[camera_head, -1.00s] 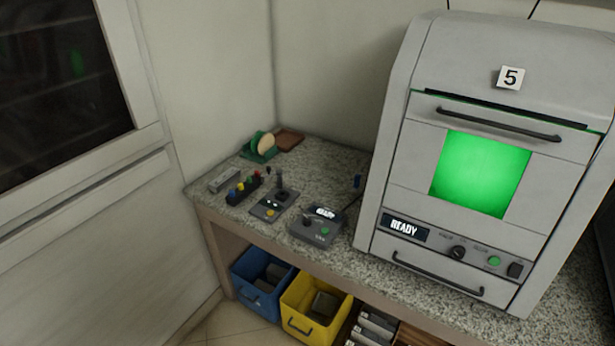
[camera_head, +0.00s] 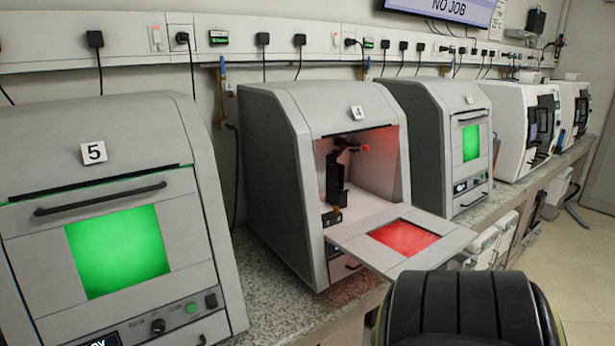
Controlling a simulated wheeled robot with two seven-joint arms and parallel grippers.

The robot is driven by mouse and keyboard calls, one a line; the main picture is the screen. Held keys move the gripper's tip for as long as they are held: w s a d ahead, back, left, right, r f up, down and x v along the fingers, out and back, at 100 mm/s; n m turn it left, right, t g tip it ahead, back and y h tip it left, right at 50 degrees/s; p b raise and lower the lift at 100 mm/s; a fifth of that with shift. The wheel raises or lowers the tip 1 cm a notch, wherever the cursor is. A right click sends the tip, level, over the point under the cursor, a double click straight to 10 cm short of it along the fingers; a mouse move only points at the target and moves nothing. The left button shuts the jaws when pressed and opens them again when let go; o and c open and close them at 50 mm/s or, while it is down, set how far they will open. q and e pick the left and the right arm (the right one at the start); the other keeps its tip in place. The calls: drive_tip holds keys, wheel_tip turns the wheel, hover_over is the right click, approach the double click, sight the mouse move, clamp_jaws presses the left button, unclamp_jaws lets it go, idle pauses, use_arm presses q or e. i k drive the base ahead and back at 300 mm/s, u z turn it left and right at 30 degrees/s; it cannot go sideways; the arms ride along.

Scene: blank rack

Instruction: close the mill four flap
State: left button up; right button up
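Mill four (camera_head: 290,130) stands in the middle of the head view, with a white tag (camera_head: 357,113) reading 4. Its flap (camera_head: 360,236) is open, folded down and sticking out forward, roughly level, with a red-lit window (camera_head: 403,237) in it. The chamber (camera_head: 380,165) is open to view and lit red, with a dark spindle holder (camera_head: 337,180) inside. A black rounded part of my own arm is at the bottom right, close to the flap's near corner in the picture. Neither gripper shows.
Mill 5 (camera_head: 95,150) stands at the left with its flap shut and window green. Another shut mill (camera_head: 440,130) with a green window stands to the right of mill four. White machines (camera_head: 515,120) continue along the counter. Open floor (camera_head: 565,265) lies at the right.

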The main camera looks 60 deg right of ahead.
sight(411, 232)
drive_tip(key=z, duration=2.1)
drive_tip(key=k, duration=0.45)
drive_tip(key=z, duration=1.15)
drive_tip(key=i, duration=0.8)
drive_tip(key=u, duration=1.5)
